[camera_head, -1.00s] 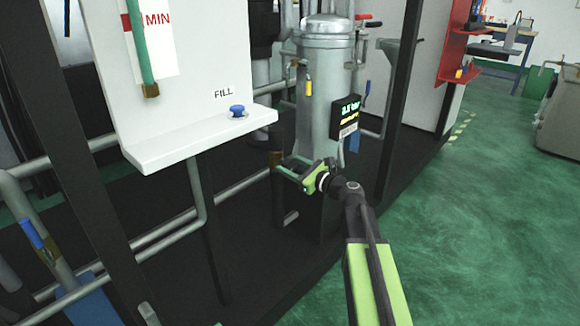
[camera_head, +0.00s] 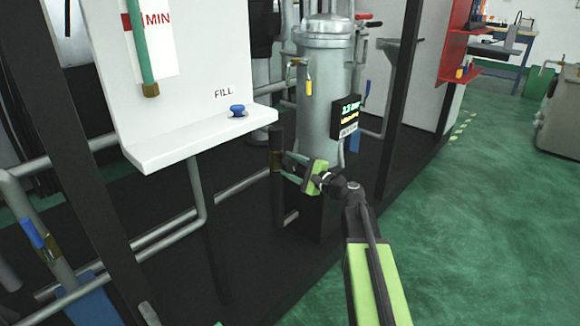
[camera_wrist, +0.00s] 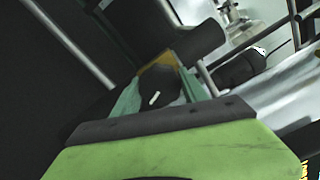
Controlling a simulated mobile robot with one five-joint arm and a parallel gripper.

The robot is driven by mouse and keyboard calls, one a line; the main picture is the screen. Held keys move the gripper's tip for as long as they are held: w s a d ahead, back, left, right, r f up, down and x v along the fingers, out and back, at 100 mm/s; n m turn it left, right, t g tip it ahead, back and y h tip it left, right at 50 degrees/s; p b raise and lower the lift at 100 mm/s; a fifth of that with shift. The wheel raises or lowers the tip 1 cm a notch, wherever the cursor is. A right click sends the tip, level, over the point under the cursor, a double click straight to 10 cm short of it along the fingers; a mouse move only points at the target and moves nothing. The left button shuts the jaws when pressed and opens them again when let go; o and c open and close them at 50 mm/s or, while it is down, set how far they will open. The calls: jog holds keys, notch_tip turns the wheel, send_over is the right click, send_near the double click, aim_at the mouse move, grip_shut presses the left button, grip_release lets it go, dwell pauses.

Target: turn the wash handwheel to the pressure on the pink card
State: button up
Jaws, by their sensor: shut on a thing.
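The wash handwheel (camera_wrist: 158,97) is a dark round knob with a white mark, seen between my green fingers in the wrist view. It sits on a brass valve body (camera_head: 276,160) on a dark vertical pipe below the white shelf. My gripper (camera_head: 286,165) is shut on the handwheel, which is mostly hidden by the fingers in the head view. My gripper also shows in the wrist view (camera_wrist: 160,92). A black display (camera_head: 346,113) on the grey vessel shows green digits over a yellow line, too small to read surely. I see no pink card.
A grey cylindrical vessel (camera_head: 325,85) with a yellow-handled valve stands behind my gripper. A white panel and shelf (camera_head: 200,139) with a blue button overhang at left. Grey pipes and black posts surround the place. Green floor (camera_head: 480,220) is free at right.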

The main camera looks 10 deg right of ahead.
jog(key=shift+s+a+n, duration=0.15)
jog(key=shift+n, duration=1.15)
jog(key=o, duration=1.4)
jog(key=shift+c, duration=0.2)
